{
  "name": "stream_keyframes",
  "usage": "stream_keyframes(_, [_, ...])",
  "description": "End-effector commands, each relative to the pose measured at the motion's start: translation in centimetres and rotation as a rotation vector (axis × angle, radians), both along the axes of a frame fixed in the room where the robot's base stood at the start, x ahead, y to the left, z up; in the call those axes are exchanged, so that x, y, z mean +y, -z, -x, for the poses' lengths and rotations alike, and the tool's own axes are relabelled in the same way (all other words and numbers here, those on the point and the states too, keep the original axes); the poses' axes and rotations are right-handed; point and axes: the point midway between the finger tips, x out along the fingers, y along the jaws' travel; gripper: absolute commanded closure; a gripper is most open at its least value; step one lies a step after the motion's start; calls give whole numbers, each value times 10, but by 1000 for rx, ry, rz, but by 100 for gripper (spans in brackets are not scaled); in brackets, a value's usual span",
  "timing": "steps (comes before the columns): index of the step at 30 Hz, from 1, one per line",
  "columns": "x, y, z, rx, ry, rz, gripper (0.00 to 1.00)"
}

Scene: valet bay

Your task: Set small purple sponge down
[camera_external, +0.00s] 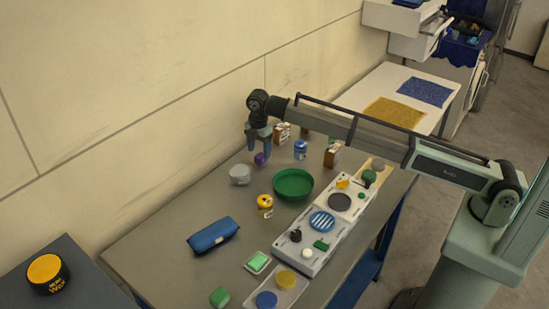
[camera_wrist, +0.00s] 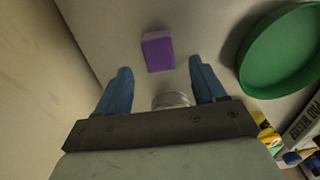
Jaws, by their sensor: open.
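The small purple sponge (camera_wrist: 157,50) is a purple block. In the wrist view it lies on or just over the grey table, between and slightly beyond the fingertips, with gaps on both sides. In the external view the sponge (camera_external: 261,160) shows as a small purple shape just under my fingers. My gripper (camera_external: 260,149) is open above the far part of the table near the wall. Its two blue fingers also show in the wrist view (camera_wrist: 160,68), spread apart and empty. Whether the sponge touches the table is hard to tell.
A green round tray (camera_external: 311,184) is right of the sponge. A grey round container (camera_external: 239,174) stands close on the near left. A blue can (camera_external: 300,149) and brown boxes stand behind to the right. A blue case (camera_external: 213,235) lies nearer. Bare table (camera_external: 165,235) is at left.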

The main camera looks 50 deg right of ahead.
Motion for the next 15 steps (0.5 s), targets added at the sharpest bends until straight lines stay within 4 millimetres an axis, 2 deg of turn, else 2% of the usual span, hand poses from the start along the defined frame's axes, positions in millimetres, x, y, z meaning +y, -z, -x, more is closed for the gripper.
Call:
stream_keyframes(1, [0, -12, -1, -2, 0, -1, 31])
stream_keyframes(6, [0, -43, -1, -2, 0, -1, 31])
stream_keyframes(12, [0, -69, -1, -1, 0, 0, 31])
stream_keyframes(15, [0, -77, 0, 0, 0, 0, 31])
